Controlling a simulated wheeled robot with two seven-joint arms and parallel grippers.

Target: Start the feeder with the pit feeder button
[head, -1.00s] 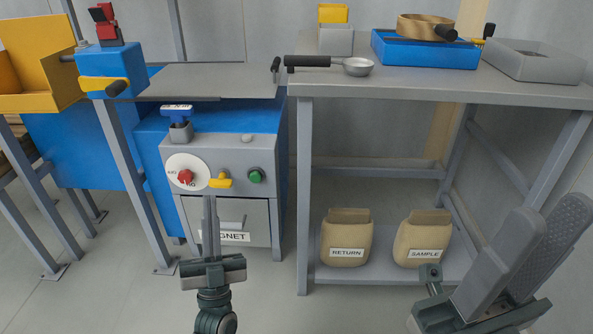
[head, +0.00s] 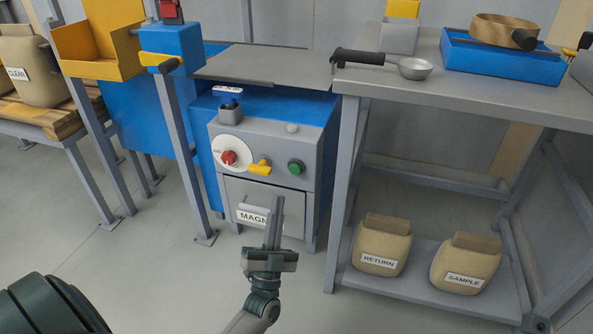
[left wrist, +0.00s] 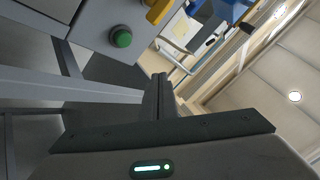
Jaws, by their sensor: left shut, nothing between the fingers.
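A round green button (head: 296,167) sits on the grey front panel (head: 262,150) of the blue machine. No label naming it the pit feeder button can be read. The panel also has a red knob (head: 229,158) on a white dial and a yellow handle (head: 260,168). My left gripper (head: 278,203) is shut and empty, in front of the panel and lower than the green button in the head view. In the left wrist view, the green button (left wrist: 121,39) shows up and left of the shut fingers (left wrist: 161,80), apart from them. My right gripper is out of view.
A grey bench (head: 465,88) stands to the right, with a ladle (head: 414,69) and blue tray (head: 500,66). Bags marked RETURN (head: 382,246) and SAMPLE (head: 465,265) sit on its lower shelf. A post (head: 183,150) stands left of the panel. The floor in front is clear.

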